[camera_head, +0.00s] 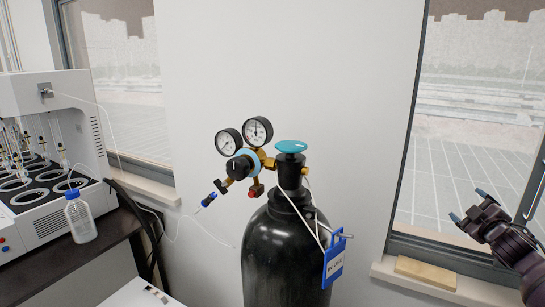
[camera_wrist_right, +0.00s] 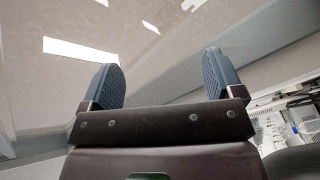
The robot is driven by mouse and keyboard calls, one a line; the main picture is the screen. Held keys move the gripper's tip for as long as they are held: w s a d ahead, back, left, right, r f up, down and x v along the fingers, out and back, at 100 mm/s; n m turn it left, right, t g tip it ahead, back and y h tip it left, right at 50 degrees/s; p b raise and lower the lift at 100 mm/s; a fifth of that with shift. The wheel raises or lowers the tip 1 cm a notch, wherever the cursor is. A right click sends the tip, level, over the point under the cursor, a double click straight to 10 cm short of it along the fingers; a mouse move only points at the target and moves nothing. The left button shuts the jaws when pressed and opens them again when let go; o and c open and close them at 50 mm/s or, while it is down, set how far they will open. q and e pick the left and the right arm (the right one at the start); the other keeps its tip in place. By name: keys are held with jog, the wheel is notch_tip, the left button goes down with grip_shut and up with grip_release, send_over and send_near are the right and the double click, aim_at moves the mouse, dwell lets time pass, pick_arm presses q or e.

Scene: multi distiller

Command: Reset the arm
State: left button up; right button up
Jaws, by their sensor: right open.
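My right gripper (camera_head: 468,205) is at the right side of the head view, in front of the right window and well apart from the gas cylinder. In the right wrist view the right gripper (camera_wrist_right: 160,82) has its two blue-grey finger pads spread wide with nothing between them. My left gripper is not in either view. The black gas cylinder (camera_head: 285,255) stands upright in the middle, with a brass regulator, two round gauges (camera_head: 243,135) and a teal valve knob (camera_head: 291,147). A blue tag (camera_head: 334,258) hangs on its right side.
A white multi distiller (camera_head: 50,100) stands on a dark bench (camera_head: 65,268) at the left, with a blue-capped bottle (camera_head: 79,217) at its front edge. A thin tube hangs near the regulator. A small wooden block (camera_head: 426,272) lies on the right window sill.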

jog(key=s+a+f+m+g, duration=0.1)
jog(key=s+a+f, duration=0.3)
jog(key=f, duration=0.3)
jog(key=s+a+f+m+g+y, duration=0.1)
jog(key=s+a+f+g, duration=0.15)
jog(key=f, duration=0.45)
jog(key=s+a+f+m+g, duration=0.1)
jog(key=s+a+f, duration=0.35)
jog(key=f, duration=0.25)
jog(key=s+a+f+m, duration=0.1)
jog(key=s+a+f, duration=0.2)
jog(key=s+a, duration=0.3)
jog(key=s+a+f+m+g+y, duration=0.1)
jog(key=s+a+f+m, duration=0.1)
jog(key=s+a+f, duration=0.2)
jog(key=s+a+f+m+y, duration=0.1)
jog(key=s+a+f+m, duration=0.1)
jog(key=s+a, duration=0.8)
jog(key=shift+s+f+g, duration=0.35)
jog(key=shift+s+f, duration=0.4)
